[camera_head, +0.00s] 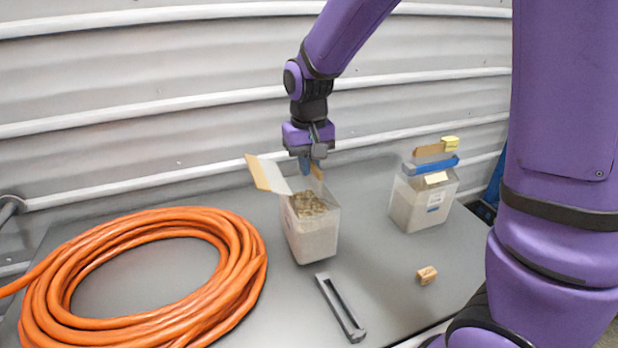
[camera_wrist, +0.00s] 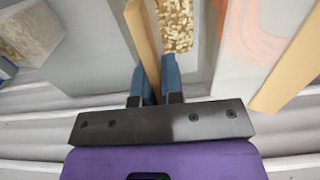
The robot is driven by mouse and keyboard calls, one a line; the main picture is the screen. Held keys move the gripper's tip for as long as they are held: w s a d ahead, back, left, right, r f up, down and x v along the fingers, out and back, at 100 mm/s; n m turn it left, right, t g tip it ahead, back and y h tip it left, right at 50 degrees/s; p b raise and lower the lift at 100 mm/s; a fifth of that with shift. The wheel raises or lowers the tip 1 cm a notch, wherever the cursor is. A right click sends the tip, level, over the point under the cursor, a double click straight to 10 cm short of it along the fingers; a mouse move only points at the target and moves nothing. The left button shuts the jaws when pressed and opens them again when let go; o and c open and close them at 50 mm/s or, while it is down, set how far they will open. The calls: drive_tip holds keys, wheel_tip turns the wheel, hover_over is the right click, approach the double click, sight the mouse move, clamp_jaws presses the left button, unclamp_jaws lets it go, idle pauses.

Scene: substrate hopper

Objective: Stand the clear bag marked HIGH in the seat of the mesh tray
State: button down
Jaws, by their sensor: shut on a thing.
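A clear bag (camera_head: 314,240), open at the top and filled with pale, grainy stuff, stands upright on the grey table. My gripper (camera_head: 312,170) is above its back right edge, shut on a tan strip (camera_wrist: 143,38) along one side of the mouth. The opposite flap (camera_head: 262,173), also edged with tan, leans outward to the left. A second clear bag (camera_head: 410,205) stands to the right, closed across the top by a blue clip (camera_head: 431,165), with a small label on its front. I cannot read HIGH on either bag. I cannot make out a mesh tray in either view.
A coiled orange hose (camera_head: 245,285) covers the left of the table (camera_head: 385,265). A grey slotted bar (camera_head: 341,307) lies in front of the open bag. A small tan block (camera_head: 427,275) lies at right. A corrugated wall (camera_head: 150,120) stands behind.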

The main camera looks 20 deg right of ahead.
sight(309, 182)
drive_tip(key=shift+f, duration=1.85)
drive_tip(key=c, duration=1.2)
unclamp_jaws()
drive_tip(key=shift+s, duration=0.1)
drive_tip(key=shift+c, duration=0.2)
